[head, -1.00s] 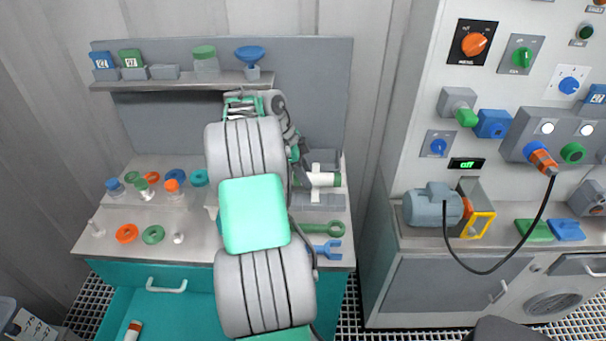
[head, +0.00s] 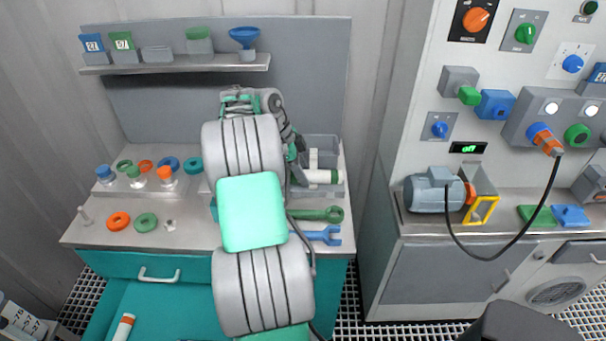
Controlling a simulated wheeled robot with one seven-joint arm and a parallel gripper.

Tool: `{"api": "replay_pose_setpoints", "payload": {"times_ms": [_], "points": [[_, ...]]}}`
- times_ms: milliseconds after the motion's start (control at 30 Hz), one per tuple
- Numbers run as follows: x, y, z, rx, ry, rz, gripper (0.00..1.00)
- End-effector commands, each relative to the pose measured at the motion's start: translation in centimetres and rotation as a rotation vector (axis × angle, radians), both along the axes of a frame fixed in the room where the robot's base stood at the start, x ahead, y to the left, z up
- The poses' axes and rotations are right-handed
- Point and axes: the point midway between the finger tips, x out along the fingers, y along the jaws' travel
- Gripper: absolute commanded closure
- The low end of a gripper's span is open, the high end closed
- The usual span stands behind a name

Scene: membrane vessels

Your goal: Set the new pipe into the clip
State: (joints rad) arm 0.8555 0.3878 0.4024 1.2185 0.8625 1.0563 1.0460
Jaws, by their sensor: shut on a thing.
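My gripper (head: 297,165) is at the pipe's left end, mostly hidden behind my own arm, and is shut on the pipe. Another white pipe with an orange band (head: 124,328) lies in the open teal drawer (head: 150,305) at lower left.
A grey bin (head: 321,143) stands behind the pipe. Bottles and rings fill the bench's left side. A shelf (head: 180,64) is above. A control cabinet (head: 425,270) stands right.

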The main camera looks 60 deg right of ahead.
Motion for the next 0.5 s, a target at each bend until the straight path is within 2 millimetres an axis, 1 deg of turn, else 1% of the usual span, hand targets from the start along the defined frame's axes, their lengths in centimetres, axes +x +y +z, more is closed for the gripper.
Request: {"api": "replay_pose_setpoints", "payload": {"times_ms": [33,500], "points": [[-0.25,0.45,-1.26,0.023,0.014,0.006,1.00],[-0.34,0.68,-2.18,0.032,0.019,0.009,1.00]]}}
